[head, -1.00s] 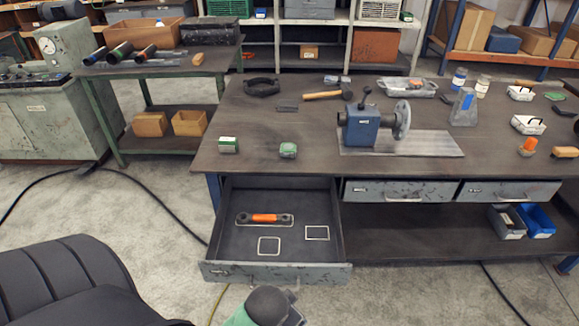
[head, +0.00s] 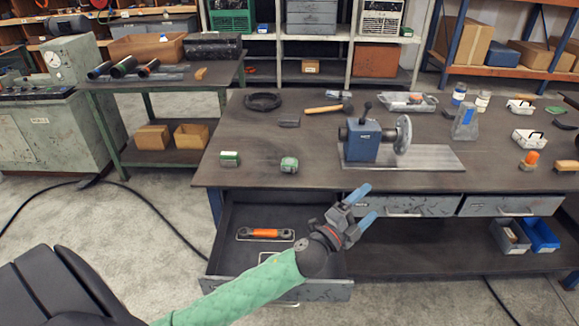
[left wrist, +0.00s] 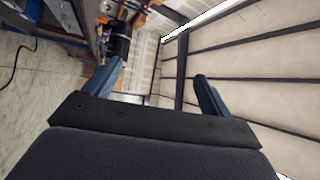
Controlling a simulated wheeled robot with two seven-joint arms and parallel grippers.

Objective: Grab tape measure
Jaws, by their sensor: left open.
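A rounded green and grey tape measure (head: 289,165) rests on the workbench top near its front edge, above the open drawer. A boxier green and white item (head: 229,159) lies to its left; I cannot tell exactly what it is. My left gripper (head: 363,206) is open and empty, in front of the bench edge, lower and to the right of the tape measure. Its two blue fingers stand apart in the left wrist view (left wrist: 158,88), with nothing between them. The tape measure does not show clearly in that view. My right gripper is not in view.
The open drawer (head: 225,232) holds an orange-handled tool (head: 265,233); my left arm covers part of the drawer. Bare bench surrounds the tape measure.

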